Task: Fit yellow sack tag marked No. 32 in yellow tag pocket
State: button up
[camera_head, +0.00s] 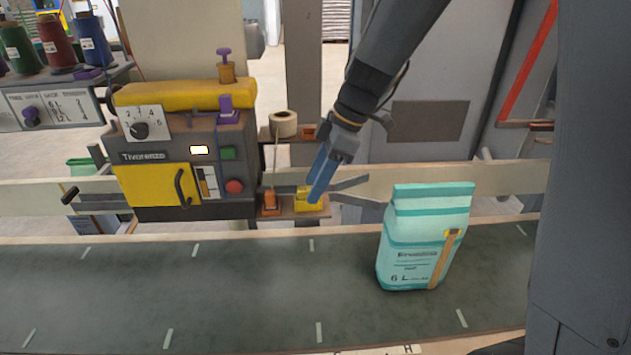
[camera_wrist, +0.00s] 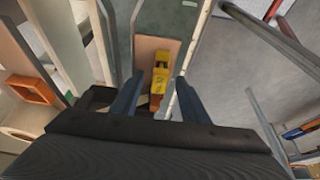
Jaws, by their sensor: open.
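A yellow piece with dark marks, apparently the tag pocket (camera_head: 311,204), sits on a small brown shelf beside the machine. In the wrist view the yellow piece (camera_wrist: 160,72) lies just beyond the fingertips, roughly centred between them. I cannot read its marks or tell a separate No. 32 tag from the pocket. My gripper (camera_head: 318,195) points down at the yellow piece, its blue fingers partly covering it in the head view. In the wrist view my gripper (camera_wrist: 158,95) has its fingers wide apart with nothing held between them.
An orange holder (camera_head: 270,200) stands left of the yellow piece. The sewing machine (camera_head: 185,150) is left of my arm. A teal and white sack (camera_head: 415,240) with a yellow-orange strip stands on the conveyor (camera_head: 240,290), which is otherwise clear. A pale rail runs behind.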

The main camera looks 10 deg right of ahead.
jog(key=shift+r, duration=0.1)
jog(key=b+v, duration=0.1)
jog(key=v, duration=0.6)
jog(key=s+d+f+m+h, duration=0.4)
jog(key=s+d+f+m, duration=0.6)
jog(key=s+f+m, duration=0.3)
jog(key=s+m, duration=0.2)
jog(key=m, duration=0.2)
jog(key=shift+d+f+m+h, duration=0.2)
jog(key=shift+m+h, duration=0.1)
dwell(0.7)
